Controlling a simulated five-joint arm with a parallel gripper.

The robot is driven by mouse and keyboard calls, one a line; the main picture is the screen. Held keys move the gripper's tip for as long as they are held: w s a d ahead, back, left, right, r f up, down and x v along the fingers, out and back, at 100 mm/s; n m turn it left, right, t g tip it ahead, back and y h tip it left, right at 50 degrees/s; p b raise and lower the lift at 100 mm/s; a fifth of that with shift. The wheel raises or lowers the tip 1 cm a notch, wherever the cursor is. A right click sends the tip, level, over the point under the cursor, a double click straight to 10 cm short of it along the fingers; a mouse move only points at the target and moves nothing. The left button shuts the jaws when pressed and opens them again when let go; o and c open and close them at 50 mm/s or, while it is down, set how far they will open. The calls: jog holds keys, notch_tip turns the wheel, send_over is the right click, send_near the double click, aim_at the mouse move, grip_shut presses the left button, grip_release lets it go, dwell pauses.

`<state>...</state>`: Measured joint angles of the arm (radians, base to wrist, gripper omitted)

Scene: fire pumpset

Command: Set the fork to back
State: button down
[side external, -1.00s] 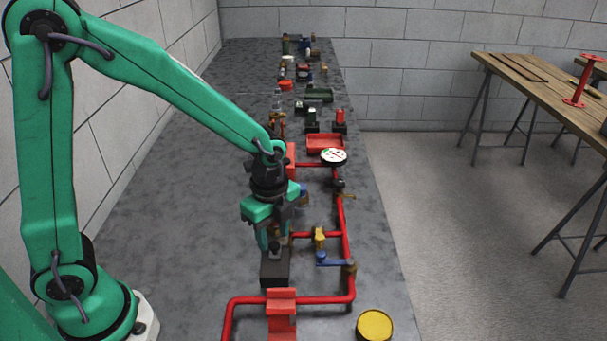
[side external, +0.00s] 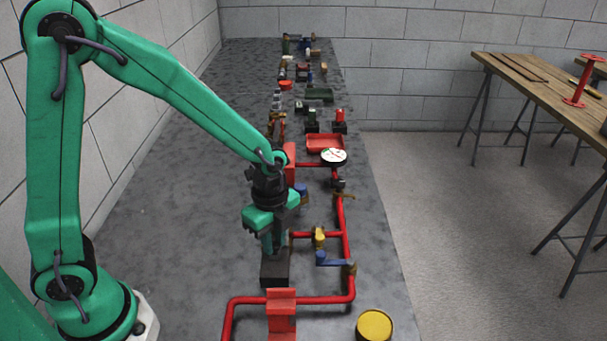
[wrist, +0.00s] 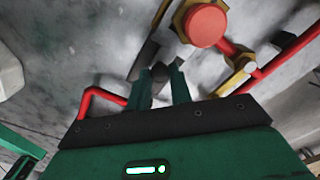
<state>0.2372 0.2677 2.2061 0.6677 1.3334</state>
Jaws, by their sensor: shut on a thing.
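The fork appears to be the dark lever (wrist: 159,72) whose knob shows between my fingertips in the wrist view. It stands on a dark block (side external: 274,269) on the grey bench in the side view, left of the red pipes. My gripper (side external: 273,247) points down over this block, and its green fingers (wrist: 162,84) are shut on the lever. The fingers and gripper body hide most of the lever, so its exact tilt cannot be told.
Red pipes (side external: 344,215) with a yellow valve (side external: 319,237) and a blue handle (side external: 333,260) run close on the right. A white gauge (side external: 333,156) and red tray (side external: 325,143) lie beyond. A yellow-topped can (side external: 374,325) stands at the front. The bench's left side is clear.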

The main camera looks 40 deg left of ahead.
jog(key=shift+s+d, duration=1.65)
jog(key=c, duration=1.3)
grip_release()
jog(key=shift+o, duration=0.2)
jog(key=shift+r, duration=0.1)
jog(key=shift+r, duration=0.8)
notch_tip(320, 180, up, 6)
